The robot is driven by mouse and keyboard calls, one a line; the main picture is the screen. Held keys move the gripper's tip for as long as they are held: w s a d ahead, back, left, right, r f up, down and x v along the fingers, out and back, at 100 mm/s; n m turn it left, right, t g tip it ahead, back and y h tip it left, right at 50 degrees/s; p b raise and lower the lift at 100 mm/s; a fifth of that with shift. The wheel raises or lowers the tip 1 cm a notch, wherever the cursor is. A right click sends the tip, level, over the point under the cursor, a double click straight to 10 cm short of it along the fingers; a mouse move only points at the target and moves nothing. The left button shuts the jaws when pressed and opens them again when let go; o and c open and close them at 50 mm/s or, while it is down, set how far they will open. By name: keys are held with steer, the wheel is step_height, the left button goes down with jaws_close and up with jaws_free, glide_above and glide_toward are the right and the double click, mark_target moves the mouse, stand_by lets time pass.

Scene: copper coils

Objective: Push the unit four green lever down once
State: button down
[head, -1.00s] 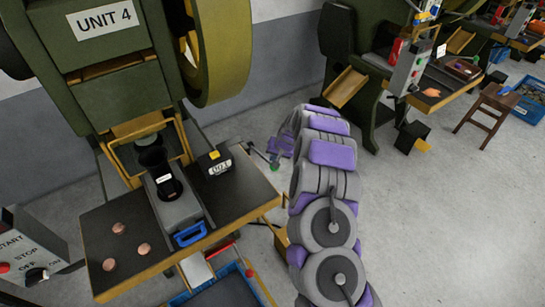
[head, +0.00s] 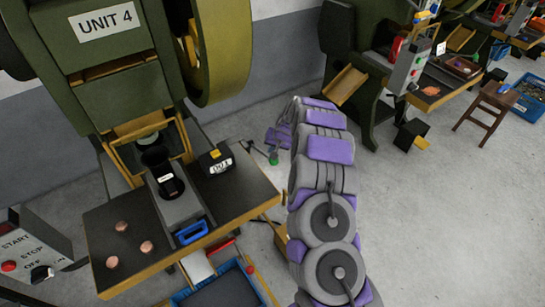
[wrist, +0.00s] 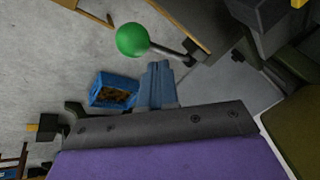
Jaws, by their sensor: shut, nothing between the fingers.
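The green lever knob (head: 273,158) sits on a thin dark rod at the right side of the UNIT 4 press (head: 120,85). In the wrist view the round green knob (wrist: 132,40) is large, with its rod running right to the machine. My gripper (head: 277,138) is small in the head view, just above and beside the knob. In the wrist view my gripper's bluish fingers (wrist: 158,68) are together and empty, below and right of the knob. A gap shows between them in the picture; I cannot tell the exact depth.
A control box (head: 30,245) stands at left. Another machine (head: 365,60) and a stool (head: 487,105) are at right. Grey floor is open there.

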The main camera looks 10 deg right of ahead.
steer(key=shift+w+a+r+p, duration=0.1)
steer(key=shift+w+r+p, duration=0.15)
steer(key=shift+r+p, duration=0.4)
steer(key=shift+w+a+r+p, duration=0.15)
steer(key=shift+w+r+p, duration=0.1)
steer(key=shift+r, duration=0.65)
steer(key=shift+w+a+r+p, duration=0.1)
steer(key=shift+w+r+p, duration=0.25)
steer(key=shift+r, duration=0.45)
steer(key=s+a+r+n+g, duration=0.2)
steer(key=s+a+r, duration=0.2)
steer(key=s+r, duration=0.65)
steer(key=s+a+r+n+g, duration=0.1)
steer(key=s+a+r, duration=0.3)
steer(key=s+r, duration=0.7)
steer(key=s+d+r+g+h, duration=0.1)
steer(key=s+d, duration=0.1)
steer(key=s, duration=1)
steer(key=s+d+r+g, duration=0.1)
steer(key=s+d, duration=0.2)
steer(key=s, duration=0.9)
steer(key=s+d+r+g+h, duration=0.1)
steer(key=s+d, duration=0.1)
steer(key=s, duration=1)
steer(key=shift+s+d+n+h, duration=0.3)
steer(key=shift+s+d, duration=0.05)
